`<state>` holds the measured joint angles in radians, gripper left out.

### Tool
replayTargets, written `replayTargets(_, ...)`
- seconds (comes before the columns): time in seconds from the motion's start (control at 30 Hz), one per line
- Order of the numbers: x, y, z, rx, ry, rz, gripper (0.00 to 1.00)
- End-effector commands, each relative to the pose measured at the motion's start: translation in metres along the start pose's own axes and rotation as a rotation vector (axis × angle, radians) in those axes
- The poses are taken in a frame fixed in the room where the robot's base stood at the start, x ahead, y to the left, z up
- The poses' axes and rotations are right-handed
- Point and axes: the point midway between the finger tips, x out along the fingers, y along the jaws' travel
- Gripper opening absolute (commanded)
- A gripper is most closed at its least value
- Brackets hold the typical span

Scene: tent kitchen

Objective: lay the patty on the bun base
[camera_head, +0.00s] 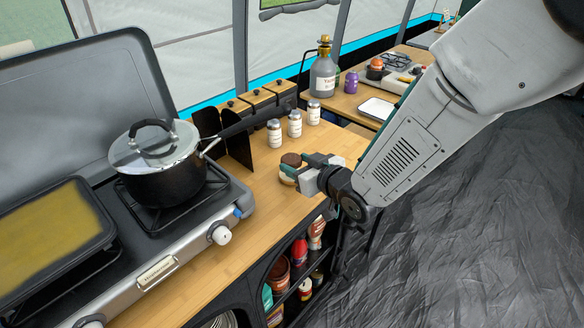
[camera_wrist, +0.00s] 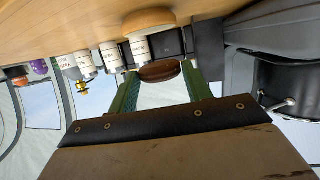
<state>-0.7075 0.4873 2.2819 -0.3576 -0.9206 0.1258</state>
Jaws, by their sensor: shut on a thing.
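The dark brown patty (camera_head: 291,159) is between the fingertips of my gripper (camera_head: 303,167), which is shut on it. In the wrist view, the patty (camera_wrist: 160,71) sits between the two green fingers (camera_wrist: 161,80). The pale tan bun base (camera_head: 287,177) lies on the wooden counter, just below the patty in the head view and partly hidden by the gripper. In the wrist view, which is upside down, the bun base (camera_wrist: 148,20) rests on the counter, and a gap shows between it and the patty.
Several white-labelled shakers (camera_head: 294,124) stand behind the bun base. The camp stove (camera_head: 160,250) with a lidded pot (camera_head: 160,165) is on the left. A second table (camera_head: 350,100) with a grey bottle (camera_head: 323,75) and a white tray (camera_head: 376,109) is behind.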

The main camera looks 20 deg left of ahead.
Motion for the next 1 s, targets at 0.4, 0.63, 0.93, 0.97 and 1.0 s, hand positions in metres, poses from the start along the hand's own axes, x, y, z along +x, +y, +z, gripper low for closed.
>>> replayTargets(0.4,0.016,0.002,0.031,0.004,-0.004,0.005,0.24)
replayTargets(0.63,0.017,0.001,0.033,0.001,0.000,0.004,0.24)
replayTargets(0.93,0.018,0.001,0.038,0.001,-0.003,0.004,0.66)
replayTargets(0.97,0.018,0.001,0.038,0.001,-0.003,0.004,0.71)
replayTargets(1.0,0.018,0.001,0.039,0.001,-0.003,0.004,0.71)
